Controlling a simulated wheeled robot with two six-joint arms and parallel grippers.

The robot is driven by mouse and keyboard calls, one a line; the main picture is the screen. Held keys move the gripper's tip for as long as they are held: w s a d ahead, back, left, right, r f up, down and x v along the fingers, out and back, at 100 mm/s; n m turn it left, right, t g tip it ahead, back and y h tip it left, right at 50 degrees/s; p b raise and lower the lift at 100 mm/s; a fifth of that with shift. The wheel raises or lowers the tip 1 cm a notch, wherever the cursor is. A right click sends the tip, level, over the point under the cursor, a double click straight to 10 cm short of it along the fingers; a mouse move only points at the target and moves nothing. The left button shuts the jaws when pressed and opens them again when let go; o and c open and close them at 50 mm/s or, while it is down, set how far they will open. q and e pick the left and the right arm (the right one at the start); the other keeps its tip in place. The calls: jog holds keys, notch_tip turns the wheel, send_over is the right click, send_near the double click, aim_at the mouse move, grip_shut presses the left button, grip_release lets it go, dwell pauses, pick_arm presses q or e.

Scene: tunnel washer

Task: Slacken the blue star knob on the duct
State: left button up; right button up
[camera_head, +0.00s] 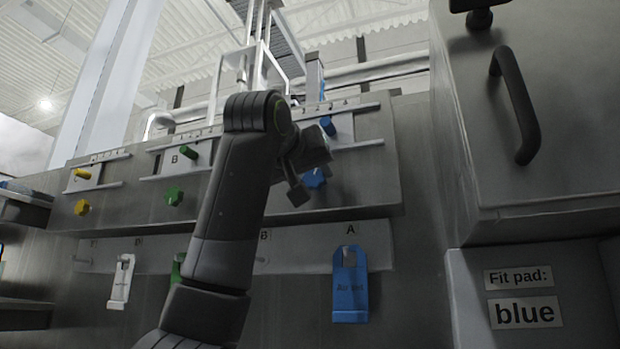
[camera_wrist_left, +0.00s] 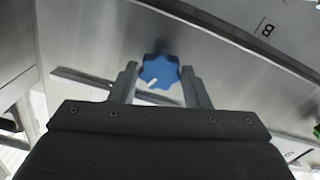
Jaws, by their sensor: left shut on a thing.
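The blue star knob (camera_head: 315,178) sits on the grey duct panel, below the blue slide at the right end of the row. It also shows in the left wrist view (camera_wrist_left: 160,70), with a white mark on its lower left. My left gripper (camera_head: 305,185) is at the knob in the head view. In the left wrist view its two fingers (camera_wrist_left: 160,80) stand on either side of the knob and are shut on it. My left arm hides part of the panel. My right gripper is in neither view.
A green knob (camera_head: 174,196) and a yellow knob (camera_head: 82,207) sit further left on the panel. Below hang a blue pad (camera_head: 350,285) and a white one (camera_head: 121,282). A grey cabinet with a black handle (camera_head: 516,105) stands right, above a "Fit pad: blue" sign (camera_head: 524,312).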

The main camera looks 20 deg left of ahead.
pick_arm(q)
jog(key=shift+w+f+n+b, duration=0.1)
jog(key=shift+f+n+b, duration=0.1)
jog(key=shift+n, duration=0.9)
jog(key=shift+f+n+b, duration=0.1)
jog(key=shift+n+b, duration=0.1)
jog(key=shift+n, duration=0.9)
jog(key=o, duration=1)
jog(key=shift+r, duration=0.15)
jog(key=shift+c, duration=0.2)
jog(key=s+b, duration=0.7)
jog(key=s, duration=1)
jog(key=shift+s+a, duration=0.3)
jog(key=shift+s, duration=0.05)
jog(key=shift+w+r, duration=0.1)
